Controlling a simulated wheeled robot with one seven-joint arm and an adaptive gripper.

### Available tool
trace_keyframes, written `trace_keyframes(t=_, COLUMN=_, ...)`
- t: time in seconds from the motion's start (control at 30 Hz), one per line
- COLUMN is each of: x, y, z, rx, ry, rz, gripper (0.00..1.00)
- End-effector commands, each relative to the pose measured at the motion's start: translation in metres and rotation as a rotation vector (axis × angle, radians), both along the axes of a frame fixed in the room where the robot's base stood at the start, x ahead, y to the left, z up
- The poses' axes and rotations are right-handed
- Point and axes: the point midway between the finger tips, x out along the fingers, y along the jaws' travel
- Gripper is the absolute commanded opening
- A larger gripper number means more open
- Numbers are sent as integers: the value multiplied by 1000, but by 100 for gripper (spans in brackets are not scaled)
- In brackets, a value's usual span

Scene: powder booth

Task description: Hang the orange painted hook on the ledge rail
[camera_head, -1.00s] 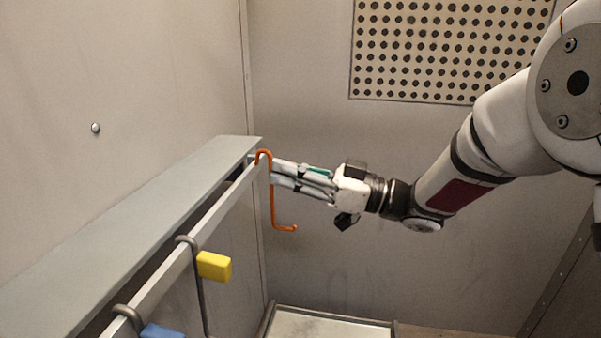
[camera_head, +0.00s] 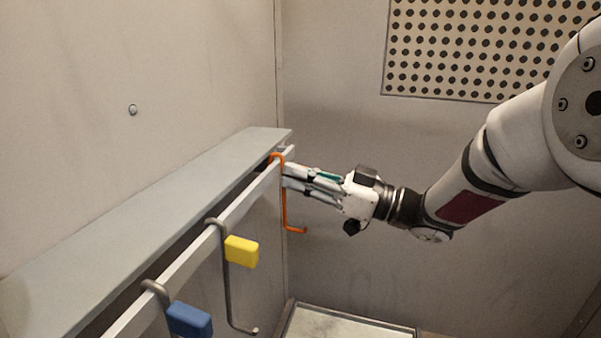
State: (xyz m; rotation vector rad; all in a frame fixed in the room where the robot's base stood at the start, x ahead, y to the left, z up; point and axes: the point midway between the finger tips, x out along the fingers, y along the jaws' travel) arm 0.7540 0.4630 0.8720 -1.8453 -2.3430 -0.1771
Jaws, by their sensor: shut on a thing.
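The orange painted hook (camera_head: 286,212) is an S-like rod at the far end of the ledge rail (camera_head: 240,203). Its rounded top lies at the rail's top edge, and its shank hangs upright on the near right face to a small foot. I cannot tell whether its top bears on the rail. My gripper (camera_head: 287,177) comes from the right and is shut on the upper shank of the orange hook. The fingertips partly hide the shank.
Two grey hooks hang nearer on the rail, one with a yellow block (camera_head: 242,251), one with a blue block (camera_head: 190,320). A grey ledge (camera_head: 150,205) runs behind the rail along the left wall. A pale tray (camera_head: 350,326) lies below.

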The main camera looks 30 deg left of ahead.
Motion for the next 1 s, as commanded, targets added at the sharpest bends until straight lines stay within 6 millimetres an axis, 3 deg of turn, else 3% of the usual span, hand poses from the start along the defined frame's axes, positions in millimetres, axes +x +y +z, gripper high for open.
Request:
trace_keyframes(t=0.33, x=0, y=0, z=-1, rx=0, ry=0, rz=0, gripper=0)
trace_keyframes(t=0.37, x=0, y=0, z=-1, rx=0, ry=0, rz=0, gripper=20)
trace_keyframes(t=0.43, x=0, y=0, z=-1, rx=1, ry=0, rz=0, gripper=35)
trace_keyframes(t=0.77, x=1, y=-1, z=-1, rx=0, ry=0, rz=-1, gripper=36)
trace_keyframes(t=1.0, x=8, y=-29, z=-7, rx=0, ry=1, rz=-5, gripper=36)
